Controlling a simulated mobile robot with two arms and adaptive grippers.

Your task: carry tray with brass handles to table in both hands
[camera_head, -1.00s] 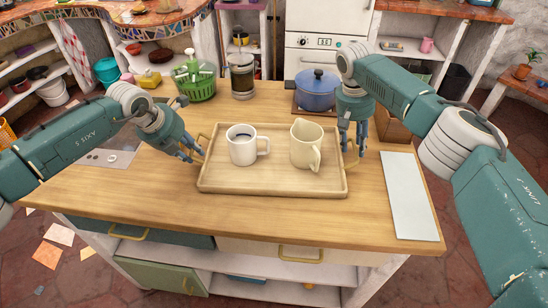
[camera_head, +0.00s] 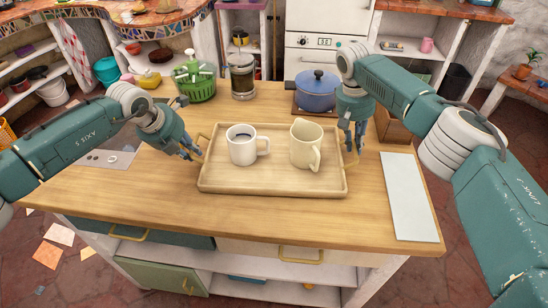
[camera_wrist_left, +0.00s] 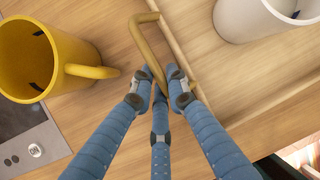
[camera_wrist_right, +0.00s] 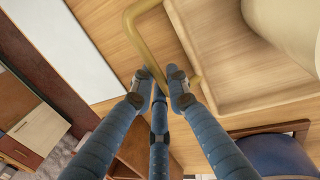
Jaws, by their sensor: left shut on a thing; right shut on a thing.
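The wooden tray (camera_head: 270,183) rests on the wooden island top with a brass handle at each end. My right gripper (camera_head: 353,148) is shut on the right brass handle, seen in the right wrist view (camera_wrist_right: 145,45). Fingers partly hide both handles in the head view.
A yellow mug (camera_wrist_left: 45,60) stands beside the left handle. A pale board (camera_head: 407,195) lies right of the tray. The island's front strip is clear.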

